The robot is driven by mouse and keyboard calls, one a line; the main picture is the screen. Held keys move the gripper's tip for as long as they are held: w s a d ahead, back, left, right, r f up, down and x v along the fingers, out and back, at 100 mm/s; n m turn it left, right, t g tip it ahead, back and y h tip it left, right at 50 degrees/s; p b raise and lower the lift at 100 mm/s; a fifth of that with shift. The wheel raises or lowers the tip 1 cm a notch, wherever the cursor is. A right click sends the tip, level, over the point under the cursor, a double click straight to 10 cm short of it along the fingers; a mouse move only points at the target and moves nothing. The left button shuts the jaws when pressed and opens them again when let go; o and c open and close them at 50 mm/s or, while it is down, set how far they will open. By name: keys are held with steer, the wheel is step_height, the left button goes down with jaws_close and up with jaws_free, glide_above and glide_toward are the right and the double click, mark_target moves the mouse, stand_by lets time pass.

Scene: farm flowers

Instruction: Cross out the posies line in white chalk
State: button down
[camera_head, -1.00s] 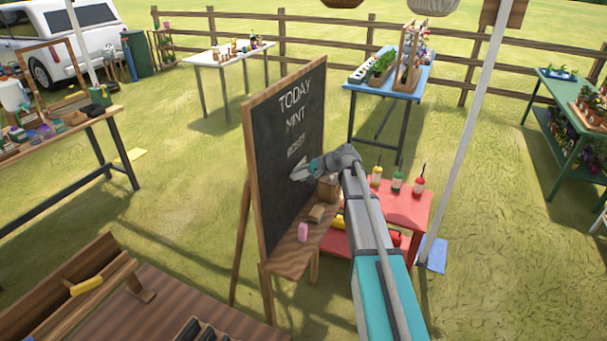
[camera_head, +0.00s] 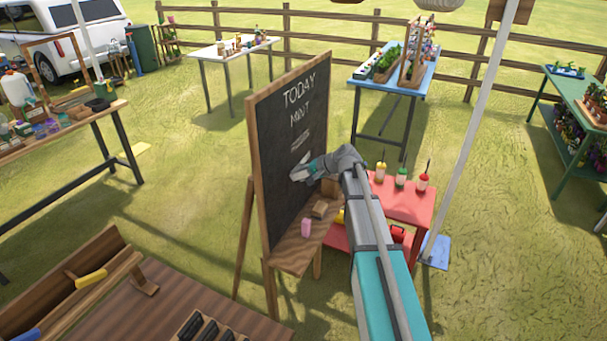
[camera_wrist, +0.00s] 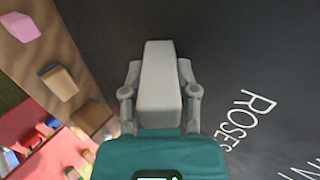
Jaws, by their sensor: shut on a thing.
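The blackboard (camera_head: 277,195) stands on a wooden easel, with white lettering: "TODAY", "MINT" and a third line (camera_head: 300,140). In the head view that third line is small and smeared. In the wrist view it (camera_wrist: 236,118) reads like "ROSES", not posies, and no clear stroke through it shows. My gripper (camera_head: 303,172) is at the board face, below that line. It is shut on a pale grey-white block (camera_wrist: 160,75), apparently the white chalk. Whether its far end touches the board cannot be told.
A pink chalk piece (camera_head: 306,228) and a brown block (camera_head: 320,209) lie on the easel ledge (camera_head: 294,257). A red table (camera_head: 405,205) with bottles stands behind my arm, right of the board. A wooden bench with a tray (camera_head: 75,285) is at front left.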

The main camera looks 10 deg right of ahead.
steer(key=shift+s+d, duration=0.9)
steer(key=shift+d, duration=0.3)
steer(key=shift+s+d, duration=0.85)
steer(key=shift+d, duration=0.35)
steer(key=shift+s+d, duration=0.1)
steer(key=shift+s+d, duration=0.8)
steer(key=shift+d, duration=0.3)
steer(key=shift+w, duration=0.15)
steer(key=w, duration=0.2)
steer(key=w+d, duration=0.1)
steer(key=w, duration=0.1)
steer(key=shift+w, duration=0.1)
steer(key=shift+w+a, duration=0.55)
steer(key=shift+a, duration=0.25)
steer(key=shift+w+a, duration=0.6)
steer(key=shift+a, duration=0.2)
steer(key=shift+w+a, duration=0.55)
steer(key=shift+a, duration=0.25)
